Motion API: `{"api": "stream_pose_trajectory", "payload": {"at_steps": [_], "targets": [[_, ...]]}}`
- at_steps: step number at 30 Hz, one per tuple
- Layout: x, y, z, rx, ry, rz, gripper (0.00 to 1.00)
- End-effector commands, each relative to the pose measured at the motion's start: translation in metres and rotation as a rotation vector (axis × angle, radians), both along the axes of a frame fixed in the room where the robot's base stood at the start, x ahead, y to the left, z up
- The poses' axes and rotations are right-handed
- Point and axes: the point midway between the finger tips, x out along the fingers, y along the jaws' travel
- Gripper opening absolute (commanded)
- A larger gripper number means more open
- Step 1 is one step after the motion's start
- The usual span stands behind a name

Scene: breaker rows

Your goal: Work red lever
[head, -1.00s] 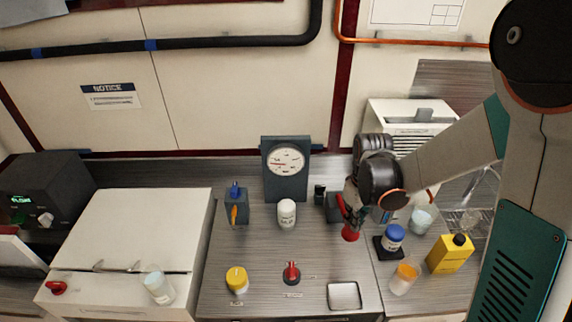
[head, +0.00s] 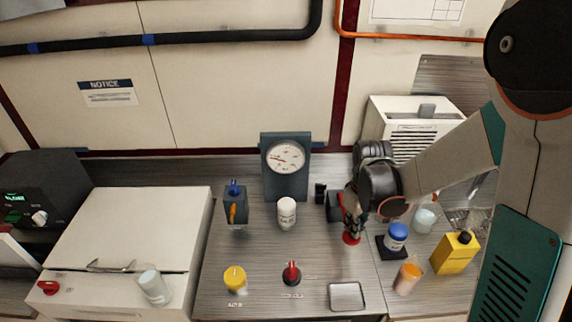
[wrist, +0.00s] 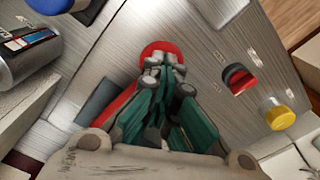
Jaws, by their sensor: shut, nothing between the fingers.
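My gripper (head: 352,232) points down at the right of the counter. In the wrist view its closed fingers (wrist: 163,66) are empty and overlap a round red piece (wrist: 160,49). In the head view that red piece (head: 351,239) shows only as a rim around the fingertips; I cannot tell whether they touch it. A longer red bar, which looks like a lever (wrist: 114,108), lies beside the fingers next to a dark box (wrist: 97,101). In the head view the dark box (head: 334,206) is partly hidden behind my gripper, and the bar is mostly hidden.
A blue-capped jar (head: 397,233), an orange-filled beaker (head: 408,277) and a yellow bottle (head: 456,252) stand close right. A white bottle (head: 286,213), gauge (head: 286,160), red knob (head: 291,272) and yellow knob (head: 235,277) are left. A metal tray (head: 346,296) lies in front.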

Motion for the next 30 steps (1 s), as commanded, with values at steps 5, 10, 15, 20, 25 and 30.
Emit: {"api": "stream_pose_trajectory", "payload": {"at_steps": [5, 10, 15, 20, 25, 30], "targets": [[0.001, 0.000, -0.010, 0.000, -0.001, 0.000, 0.00], [0.001, 0.000, -0.018, 0.000, -0.001, 0.000, 0.00], [0.001, 0.000, -0.026, 0.000, -0.001, 0.000, 0.00], [0.001, 0.000, -0.033, 0.000, -0.001, 0.000, 0.00], [0.001, 0.000, -0.040, 0.000, -0.001, 0.000, 0.00], [0.001, 0.000, -0.048, 0.000, -0.001, 0.000, 0.00]]}}
